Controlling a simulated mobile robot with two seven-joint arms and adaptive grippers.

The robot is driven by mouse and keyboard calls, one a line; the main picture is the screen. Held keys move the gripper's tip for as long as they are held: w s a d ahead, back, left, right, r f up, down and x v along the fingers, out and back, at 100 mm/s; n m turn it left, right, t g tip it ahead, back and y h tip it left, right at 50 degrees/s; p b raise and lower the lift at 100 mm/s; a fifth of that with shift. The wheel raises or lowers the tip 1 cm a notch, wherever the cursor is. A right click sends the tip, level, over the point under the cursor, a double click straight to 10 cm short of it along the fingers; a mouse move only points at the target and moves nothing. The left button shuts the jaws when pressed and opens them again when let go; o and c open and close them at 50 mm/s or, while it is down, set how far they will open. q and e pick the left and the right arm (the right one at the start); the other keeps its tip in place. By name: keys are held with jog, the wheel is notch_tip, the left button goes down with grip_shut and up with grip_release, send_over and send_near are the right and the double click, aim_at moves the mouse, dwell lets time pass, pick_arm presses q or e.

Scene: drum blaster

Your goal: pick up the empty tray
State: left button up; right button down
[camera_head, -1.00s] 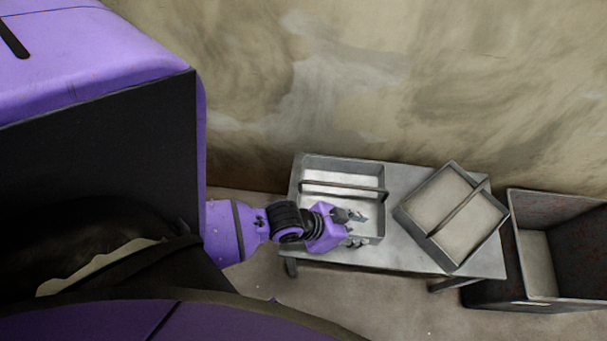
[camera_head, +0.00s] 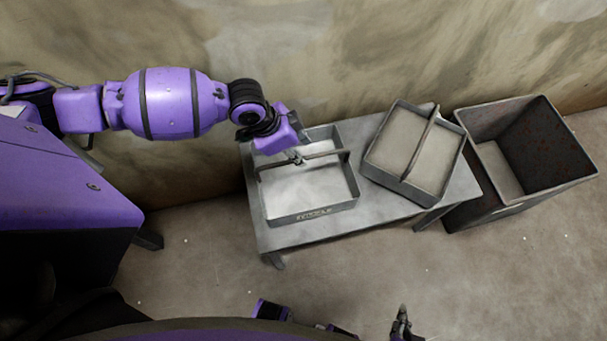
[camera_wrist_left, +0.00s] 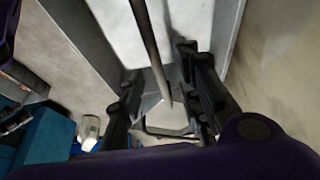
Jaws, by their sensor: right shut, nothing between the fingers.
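Two grey metal trays with bar handles stand on a metal table. The left tray (camera_head: 308,212) has a pale inside and lettering on its front wall. The right tray (camera_head: 379,178) sits turned at an angle with a beige inside; I cannot tell for sure whether either is empty. My left gripper (camera_head: 297,157) is at the left tray's handle, near its middle. In the left wrist view the fingers of my left gripper (camera_wrist_left: 163,88) are apart, with the handle bar (camera_wrist_left: 150,50) running between them. My right gripper (camera_head: 402,322) is low at the bottom edge, away from the trays, shut and empty.
The grey table (camera_head: 362,210) has a narrow bare strip between the trays and along its front. A deep open metal bin (camera_head: 482,210) stands just right of the table. A stained wall (camera_head: 400,50) runs close behind. The floor in front is clear.

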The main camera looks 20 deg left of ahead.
pick_arm(q)
jog(key=x, duration=0.4)
jog(key=shift+s+d+f, duration=0.1)
jog(key=shift+d+f, duration=0.1)
jog(key=shift+f, duration=0.2)
grip_shut()
jog(key=shift+r, duration=0.15)
